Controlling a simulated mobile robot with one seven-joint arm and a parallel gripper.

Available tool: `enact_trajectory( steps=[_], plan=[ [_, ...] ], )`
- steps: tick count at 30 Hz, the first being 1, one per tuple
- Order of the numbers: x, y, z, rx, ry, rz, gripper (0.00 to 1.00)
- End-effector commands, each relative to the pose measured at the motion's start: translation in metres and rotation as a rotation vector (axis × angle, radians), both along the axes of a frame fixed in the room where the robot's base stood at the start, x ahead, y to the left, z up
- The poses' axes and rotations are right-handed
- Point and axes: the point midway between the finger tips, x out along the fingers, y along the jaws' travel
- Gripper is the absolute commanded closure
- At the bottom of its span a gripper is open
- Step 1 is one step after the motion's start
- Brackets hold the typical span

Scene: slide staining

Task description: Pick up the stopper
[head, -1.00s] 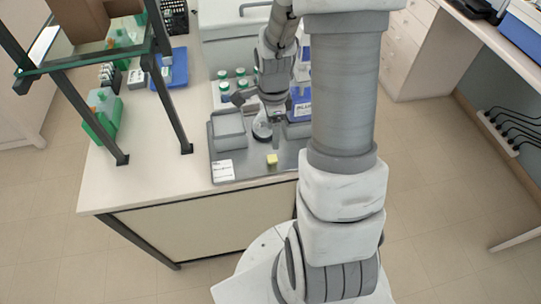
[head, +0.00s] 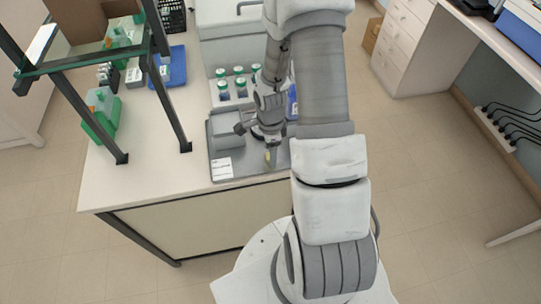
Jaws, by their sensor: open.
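The stopper appears to be the small yellow piece (head: 267,156) near the front edge of the grey metal tray (head: 240,168). Only a thin part of it shows, as my gripper covers the rest. My gripper (head: 270,149) is open and points down right over or around the yellow piece. The fingers are small here, and I cannot tell whether they touch it.
A grey box (head: 227,128) stands on the tray left of my gripper, with a white label (head: 221,169) in front. Several green-capped bottles (head: 240,84) stand behind. A black-legged rack (head: 165,85) is at left. The table's front left is bare.

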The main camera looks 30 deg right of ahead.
Motion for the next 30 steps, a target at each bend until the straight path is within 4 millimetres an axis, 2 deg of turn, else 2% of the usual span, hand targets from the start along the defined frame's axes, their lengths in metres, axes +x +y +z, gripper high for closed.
enact_trajectory(
  steps=[10,11,22,23,30],
  plan=[
    [0.0005,-0.0001,-0.0065,-0.001,-0.002,0.0,0.28],
    [0.0004,-0.0001,-0.0065,-0.001,-0.002,0.0,0.31],
    [0.0003,-0.0002,-0.0062,0.0,-0.001,0.0,0.98],
    [0.0003,-0.0002,-0.0062,0.0,-0.001,0.0,1.0],
    [0.0003,-0.0002,-0.0062,0.0,-0.001,0.0,1.0]
  ],
)
